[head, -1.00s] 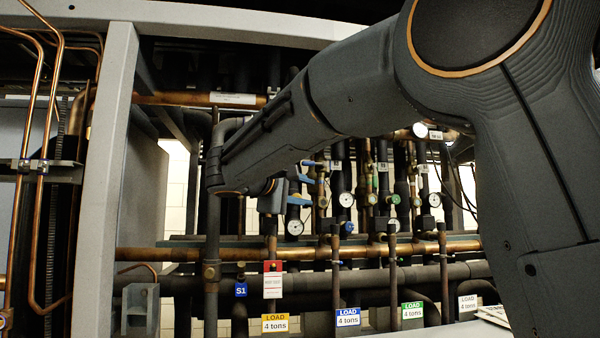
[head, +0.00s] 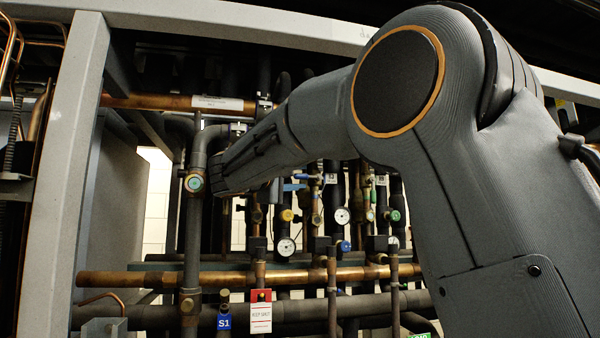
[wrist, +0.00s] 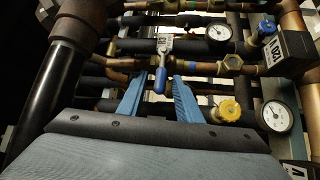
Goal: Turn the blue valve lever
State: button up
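The blue valve lever (wrist: 160,79) hangs from a brass valve on a horizontal copper pipe, near the middle of the wrist view. My gripper (wrist: 158,84) is open, with one blue finger left of the lever and one right of it. Gaps show between the lever and both fingers; I cannot tell how deep the lever sits between them. In the head view my forearm hides most of the gripper. Small blue parts show past it there, and I cannot tell fingers from lever.
A yellow knob (wrist: 227,110) and a white gauge (wrist: 276,116) are right of the fingers. Another gauge (wrist: 218,33) and a blue knob (wrist: 266,28) are farther up. A thick dark pipe (wrist: 45,95) runs along the left. A grey frame post (head: 68,170) stands left of the pipes.

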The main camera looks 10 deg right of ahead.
jog(key=shift+w+d, duration=0.25)
jog(key=shift+d, duration=0.1)
grip_shut()
jog(key=shift+f+b, duration=0.1)
jog(key=shift+b, duration=0.3)
